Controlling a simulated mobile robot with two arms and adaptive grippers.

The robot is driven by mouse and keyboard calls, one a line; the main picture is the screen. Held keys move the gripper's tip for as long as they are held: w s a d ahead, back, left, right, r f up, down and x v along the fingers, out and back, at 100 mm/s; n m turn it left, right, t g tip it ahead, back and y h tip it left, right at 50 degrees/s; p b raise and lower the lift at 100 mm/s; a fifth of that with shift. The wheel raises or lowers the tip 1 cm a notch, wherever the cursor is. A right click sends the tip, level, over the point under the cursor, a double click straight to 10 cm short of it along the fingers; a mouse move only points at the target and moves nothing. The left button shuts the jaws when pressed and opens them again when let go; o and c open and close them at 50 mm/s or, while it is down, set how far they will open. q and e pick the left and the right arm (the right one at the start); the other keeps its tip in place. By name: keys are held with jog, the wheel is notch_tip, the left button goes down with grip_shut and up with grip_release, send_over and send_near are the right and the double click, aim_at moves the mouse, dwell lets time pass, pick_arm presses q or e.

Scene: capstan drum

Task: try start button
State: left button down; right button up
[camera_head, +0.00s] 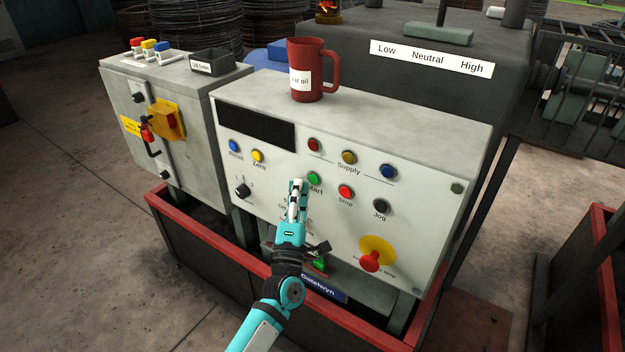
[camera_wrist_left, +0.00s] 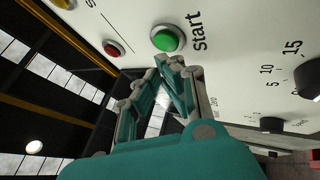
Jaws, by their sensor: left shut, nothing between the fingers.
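The green start button (camera_head: 313,178) sits on the white control panel (camera_head: 420,215), with the label "Start" below it. My left gripper (camera_head: 298,184) is shut and empty, with its fingertips just left of the button. In the left wrist view the closed fingertips (camera_wrist_left: 168,62) lie just below the green button (camera_wrist_left: 168,39), close to it. I see a small gap in the picture, but cannot tell how far the tips are from the panel face. The button is fully visible there. My right gripper is not in view.
The red stop button (camera_head: 345,191) and black jog button (camera_head: 381,206) are to the right. A large red emergency knob (camera_head: 370,260) on a yellow disc is lower right. A rotary knob (camera_head: 243,191) is to the left. A red mug (camera_head: 307,70) stands on the panel box.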

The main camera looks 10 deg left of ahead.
pick_arm(q)
jog(key=shift+w+d, duration=0.15)
jog(key=shift+w, duration=0.25)
jog(key=shift+w+d+b, duration=0.15)
jog(key=shift+w+b, duration=0.25)
jog(key=shift+b, duration=0.1)
dwell(0.6)
jog(key=shift+s, duration=0.1)
jog(key=shift+s+a+p, duration=0.25)
jog(key=shift+s+p, duration=0.1)
jog(key=shift+s, duration=0.4)
jog(key=s, duration=0.1)
jog(key=s+a+p, duration=0.1)
jog(key=s, duration=0.2)
jog(key=shift+s+a+p, duration=0.35)
jog(key=shift+p, duration=0.05)
